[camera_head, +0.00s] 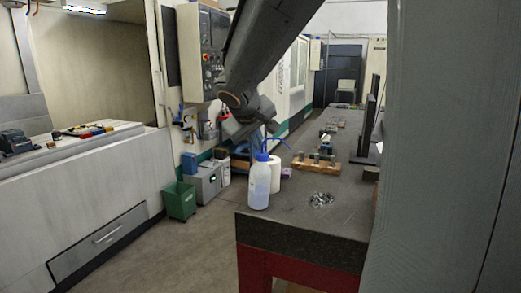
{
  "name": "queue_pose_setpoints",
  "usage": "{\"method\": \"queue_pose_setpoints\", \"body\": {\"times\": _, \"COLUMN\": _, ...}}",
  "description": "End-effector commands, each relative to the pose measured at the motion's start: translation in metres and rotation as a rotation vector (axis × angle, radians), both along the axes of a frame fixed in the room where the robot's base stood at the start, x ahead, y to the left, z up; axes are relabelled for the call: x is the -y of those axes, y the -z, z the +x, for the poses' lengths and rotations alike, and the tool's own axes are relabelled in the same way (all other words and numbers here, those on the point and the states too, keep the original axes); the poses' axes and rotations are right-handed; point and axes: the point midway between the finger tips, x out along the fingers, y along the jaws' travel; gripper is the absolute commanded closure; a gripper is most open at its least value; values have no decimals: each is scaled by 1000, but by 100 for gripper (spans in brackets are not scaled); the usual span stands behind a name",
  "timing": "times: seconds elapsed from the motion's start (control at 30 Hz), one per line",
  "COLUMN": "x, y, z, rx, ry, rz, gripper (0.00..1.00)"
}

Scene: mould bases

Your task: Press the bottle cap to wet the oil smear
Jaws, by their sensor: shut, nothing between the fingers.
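A translucent white squeeze bottle (259,188) with a blue cap (262,156) and a thin blue spout stands upright at the near left corner of the dark table. The spout bends to the right. My gripper (265,139) is shut and empty, pointing down just above the cap. I cannot tell whether it touches the cap, as the fingertips are small and dark against the spout. A shiny, speckled silvery patch (321,200) lies on the tabletop right of the bottle. I cannot tell whether it is the oil smear or metal chips.
A white roll (275,175) stands right behind the bottle. A wooden block rack (316,162) lies farther back on the table (300,222). A dark upright monitor (368,115) stands on the right. A green bin (180,200) is on the floor left. The table's front is clear.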

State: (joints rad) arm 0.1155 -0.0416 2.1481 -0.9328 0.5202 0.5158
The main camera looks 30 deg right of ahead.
Motion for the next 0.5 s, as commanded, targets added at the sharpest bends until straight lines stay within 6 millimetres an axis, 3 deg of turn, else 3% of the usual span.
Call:
{"method": "queue_pose_setpoints", "body": {"times": 0.27, "x": 0, "y": -3, "z": 0, "rx": 1, "ry": -1, "rz": 0, "gripper": 100}}
{"method": "queue_pose_setpoints", "body": {"times": 0.5, "x": 0, "y": -24, "z": 0, "rx": 1, "ry": -1, "rz": -2, "gripper": 100}}
